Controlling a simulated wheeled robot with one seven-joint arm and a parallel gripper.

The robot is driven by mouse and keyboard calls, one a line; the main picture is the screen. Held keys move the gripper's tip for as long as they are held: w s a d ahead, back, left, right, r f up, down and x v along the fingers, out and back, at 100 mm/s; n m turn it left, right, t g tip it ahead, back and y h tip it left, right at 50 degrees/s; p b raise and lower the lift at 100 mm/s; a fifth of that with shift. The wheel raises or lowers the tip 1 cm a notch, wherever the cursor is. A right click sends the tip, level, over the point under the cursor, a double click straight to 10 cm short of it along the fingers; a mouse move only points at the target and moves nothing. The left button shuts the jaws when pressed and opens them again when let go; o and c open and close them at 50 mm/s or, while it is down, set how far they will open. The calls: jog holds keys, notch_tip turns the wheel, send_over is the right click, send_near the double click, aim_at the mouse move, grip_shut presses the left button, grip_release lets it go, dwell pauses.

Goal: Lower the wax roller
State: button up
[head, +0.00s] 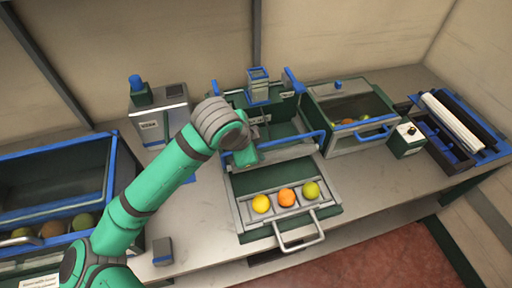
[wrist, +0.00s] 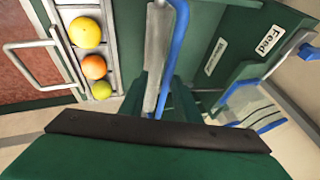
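A white roller (head: 450,122) and a dark roller (head: 468,118) lie in a blue-edged rack at the far right of the bench; I cannot tell whether either is the wax roller. My gripper (head: 247,157) is over the middle station, far left of that rack, close to the left end of a blue bar (head: 293,144). In the wrist view the blue bar (wrist: 178,55) and a pale grey rail (wrist: 156,55) run up to the dark edge of my gripper (wrist: 160,128).
A tray (head: 238,215) with a handle holds a yellow, an orange and a green fruit in front. A glass-fronted box (head: 340,148) with fruit and a small button box (head: 405,140) stand to the right. A blue-rimmed bin (head: 60,216) is at left. The front bench (head: 205,240) has free room.

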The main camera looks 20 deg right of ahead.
jog(key=v, duration=1.1)
